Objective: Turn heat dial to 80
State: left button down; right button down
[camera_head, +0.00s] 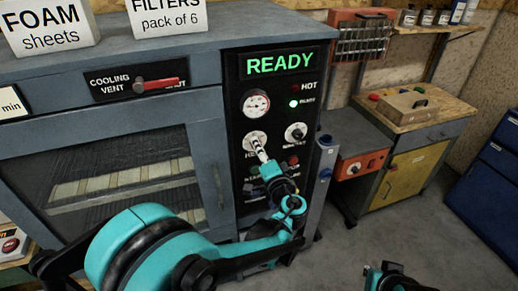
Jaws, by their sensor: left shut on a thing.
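The heat dial (254,138) is a round light dial on the black control panel of a blue-grey oven, below a small gauge. My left gripper (261,153) reaches up to it from below and is shut on it; the fingers cover part of the dial and its label, and its setting cannot be read. The green display (279,64) above reads READY. My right gripper (393,277) shows only in part at the bottom edge, and its fingers cannot be made out.
A second dial (296,132) sits just right of the heat dial, with small buttons below. A red-handled cooling vent slider (156,85) is at the left. A workbench (423,107) and blue cabinet (491,190) stand at the right. The grey floor between is clear.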

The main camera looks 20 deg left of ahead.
pick_arm(q)
jog(key=shift+m, duration=0.5)
jog(key=c, duration=1.2)
grip_release()
jog(key=v, duration=1.2)
